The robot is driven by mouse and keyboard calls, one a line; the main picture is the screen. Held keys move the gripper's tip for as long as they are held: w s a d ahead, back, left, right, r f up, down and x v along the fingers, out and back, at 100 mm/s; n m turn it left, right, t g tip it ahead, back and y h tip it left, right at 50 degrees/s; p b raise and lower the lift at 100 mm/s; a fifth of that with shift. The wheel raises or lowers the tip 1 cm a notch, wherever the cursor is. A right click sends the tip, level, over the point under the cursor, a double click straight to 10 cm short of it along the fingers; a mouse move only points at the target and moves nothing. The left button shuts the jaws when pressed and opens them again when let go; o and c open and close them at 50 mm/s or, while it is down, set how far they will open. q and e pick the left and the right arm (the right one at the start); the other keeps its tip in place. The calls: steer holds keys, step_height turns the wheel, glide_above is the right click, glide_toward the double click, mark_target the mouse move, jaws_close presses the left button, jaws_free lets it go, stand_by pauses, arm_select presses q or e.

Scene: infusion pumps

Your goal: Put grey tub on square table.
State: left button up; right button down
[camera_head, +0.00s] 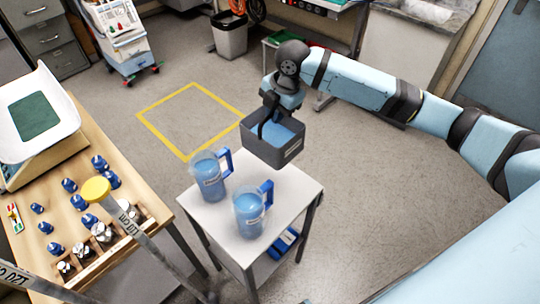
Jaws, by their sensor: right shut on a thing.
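The grey tub (270,152) is an open square box with blue inside and a small label on its side. The tub overlaps the far edge of the small white square table (291,202) in the picture. It seems to be above the table top, but the gap cannot be told exactly. My left gripper is not in view.
Two clear blue-handled jugs, a left one (208,180) and a front one (249,213), stand on the square table. The table's right side is bare.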

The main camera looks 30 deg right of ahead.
mark_target(285, 121)
steer(key=x, duration=0.4)
steer(key=s+d+x, duration=0.1)
steer(key=x, duration=0.4)
steer(key=s+d+x, duration=0.1)
steer(key=x, duration=0.3)
steer(key=shift+w+f, duration=0.15)
steer(key=shift+f, duration=0.4)
steer(key=c, duration=1.2)
jaws_free()
steer(key=shift+o, duration=0.2)
steer(key=v, duration=1.2)
